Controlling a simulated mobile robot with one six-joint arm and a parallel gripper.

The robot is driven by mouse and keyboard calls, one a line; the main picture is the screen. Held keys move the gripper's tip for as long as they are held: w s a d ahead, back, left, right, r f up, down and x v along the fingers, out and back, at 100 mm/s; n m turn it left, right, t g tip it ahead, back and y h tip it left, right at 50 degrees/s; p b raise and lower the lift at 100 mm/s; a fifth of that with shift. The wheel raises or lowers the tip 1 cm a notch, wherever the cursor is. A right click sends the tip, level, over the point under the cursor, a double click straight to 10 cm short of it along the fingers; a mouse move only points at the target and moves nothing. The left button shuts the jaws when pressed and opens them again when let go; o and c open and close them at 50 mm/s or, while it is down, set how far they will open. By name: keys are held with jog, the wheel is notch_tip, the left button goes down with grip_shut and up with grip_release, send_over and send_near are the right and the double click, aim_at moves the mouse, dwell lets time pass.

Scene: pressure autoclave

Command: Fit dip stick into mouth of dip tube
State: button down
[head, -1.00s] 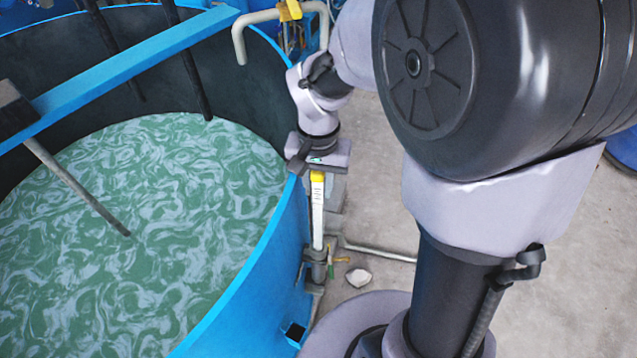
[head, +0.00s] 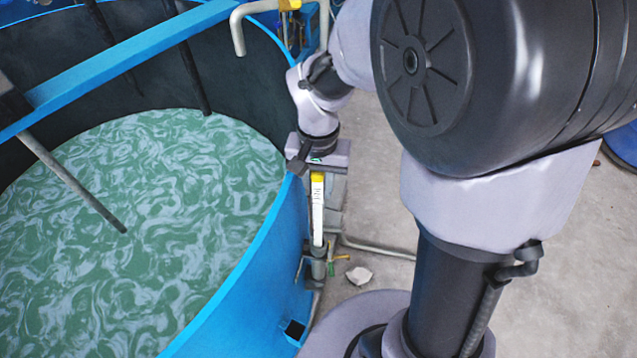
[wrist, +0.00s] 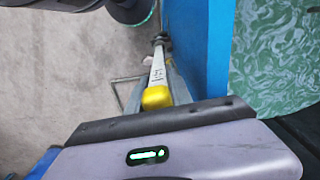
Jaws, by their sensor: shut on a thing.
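The dip stick (head: 318,212) is a slim white graduated strip with a yellow top. It hangs nearly upright beside the blue tank. My gripper (head: 316,171) is shut on its top end; the yellow top also shows in the wrist view (wrist: 156,97), just beyond the gripper's edge. The dip tube (head: 318,267) is a short grey upright pipe at the tank's outer side, directly below the stick. The stick's lower end meets the tube's mouth in the picture. I cannot tell whether it is inside, touching or just above. The mouth is small and dark in the wrist view (wrist: 161,38).
The blue tank (head: 245,290) with swirling green liquid (head: 140,220) fills the left, its wall close beside the stick. A thin grey pipe (head: 375,248) and a pale stone-like lump (head: 359,275) lie on the concrete floor. Floor right of the tube looks mostly clear.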

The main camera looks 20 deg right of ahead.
jog(key=shift+f+b, duration=0.35)
jog(key=shift+f, duration=0.15)
jog(key=c, duration=1.1)
grip_release()
jog(key=shift+o, duration=0.2)
jog(key=shift+r, duration=0.1)
notch_tip(320, 180, up, 17)
jog(key=p, duration=0.3)
jog(key=shift+r, duration=0.2)
jog(key=s+a+f+t+b, duration=0.1)
jog(key=s+f+b, duration=0.3)
jog(key=f+b, duration=0.5)
jog(key=s+a+f+n+t+y+b, duration=0.1)
jog(key=s+f+t+b, duration=0.2)
jog(key=f+b, duration=0.7)
jog(key=s+a+f+t+y+b, duration=0.1)
jog(key=s+a+f+b, duration=0.1)
jog(key=s+f+b, duration=0.4)
notch_tip(320, 180, down, 4)
jog(key=b, duration=0.3)
jog(key=shift+t+b, duration=0.35)
jog(key=shift+t, duration=0.05)
